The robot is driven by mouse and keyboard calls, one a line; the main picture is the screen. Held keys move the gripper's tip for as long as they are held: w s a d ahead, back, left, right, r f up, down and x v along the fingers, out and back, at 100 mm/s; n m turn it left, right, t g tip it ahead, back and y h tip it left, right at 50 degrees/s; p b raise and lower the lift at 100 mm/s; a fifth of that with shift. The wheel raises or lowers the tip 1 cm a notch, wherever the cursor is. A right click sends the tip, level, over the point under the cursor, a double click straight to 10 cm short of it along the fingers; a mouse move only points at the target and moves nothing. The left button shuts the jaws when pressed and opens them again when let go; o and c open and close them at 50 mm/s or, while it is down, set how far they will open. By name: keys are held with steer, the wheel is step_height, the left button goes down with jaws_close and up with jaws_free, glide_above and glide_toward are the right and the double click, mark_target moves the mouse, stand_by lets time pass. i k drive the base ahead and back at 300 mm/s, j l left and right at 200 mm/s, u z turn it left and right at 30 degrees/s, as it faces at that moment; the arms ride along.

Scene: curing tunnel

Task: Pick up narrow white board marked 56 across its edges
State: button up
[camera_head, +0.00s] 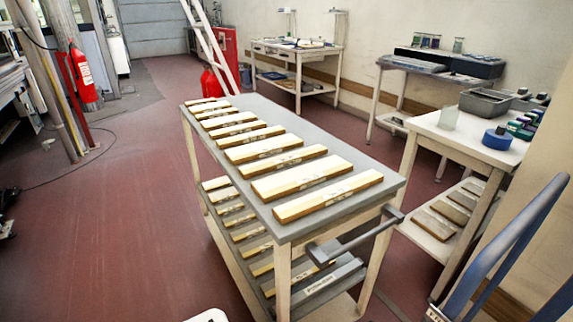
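Several pale, whitish boards with yellowish-brown edges lie crosswise in a row on the grey top of a cart (325,142). The nearest board (328,195) is long and narrow and lies close to the cart's handle end. Behind it lie a wider board (302,176) and another board (275,147), with more beyond. Dark marks show on some board edges, but they are too small to read, so I cannot tell which board is marked 56. More boards lie on the cart's lower shelf (338,308). My gripper is not in view.
A grey handle (355,238) sticks out from the cart's near end. At right stand a white table (478,150) with containers and a blue tubular frame (510,240). A ladder (207,45) stands behind. Red floor at left (120,230) is clear.

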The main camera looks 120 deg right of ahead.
mark_target(210, 125)
steer(key=z, duration=4.35)
steer(key=i+j+z, duration=0.15)
steer(key=z, duration=0.7)
